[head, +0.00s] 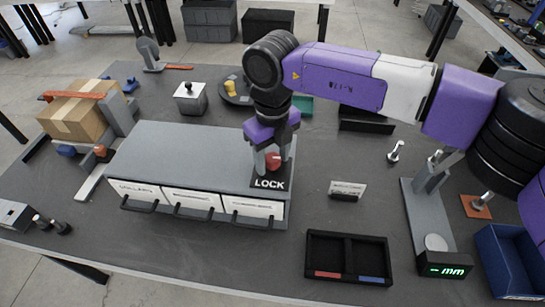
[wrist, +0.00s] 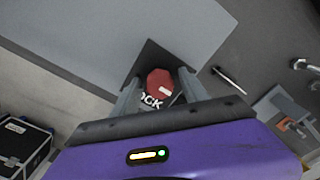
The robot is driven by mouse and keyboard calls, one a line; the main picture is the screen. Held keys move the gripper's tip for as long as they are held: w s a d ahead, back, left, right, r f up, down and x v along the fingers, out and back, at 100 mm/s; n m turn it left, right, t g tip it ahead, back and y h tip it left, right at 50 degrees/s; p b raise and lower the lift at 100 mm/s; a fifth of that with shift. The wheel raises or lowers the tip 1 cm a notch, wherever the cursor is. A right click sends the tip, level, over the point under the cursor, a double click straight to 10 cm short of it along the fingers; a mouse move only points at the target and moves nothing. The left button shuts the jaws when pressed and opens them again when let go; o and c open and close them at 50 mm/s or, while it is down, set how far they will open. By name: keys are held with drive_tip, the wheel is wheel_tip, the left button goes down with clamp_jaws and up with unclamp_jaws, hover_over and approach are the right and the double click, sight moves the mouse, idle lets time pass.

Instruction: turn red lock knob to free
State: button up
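The red lock knob (head: 272,162) stands on a black plate marked LOCK (head: 268,183), on the right end of the top of a grey drawer cabinet (head: 190,150). In the wrist view the knob (wrist: 160,83) is a red, many-sided cap with a white mark pointing toward the lower right. My gripper (head: 272,165) points down over the plate with one finger on each side of the knob. In the wrist view its fingers (wrist: 160,90) also flank the knob. I cannot tell whether they touch it. The plate's lettering is partly covered in the wrist view.
Three white-fronted drawers with black handles (head: 195,204) face the front. A cardboard box (head: 75,115) sits at left.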

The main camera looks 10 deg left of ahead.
sight(273, 157)
idle(0.3)
wheel_tip(273, 157, up, 8)
drive_tip(key=shift+f+b, duration=0.1)
drive_tip(key=shift+b, duration=0.55)
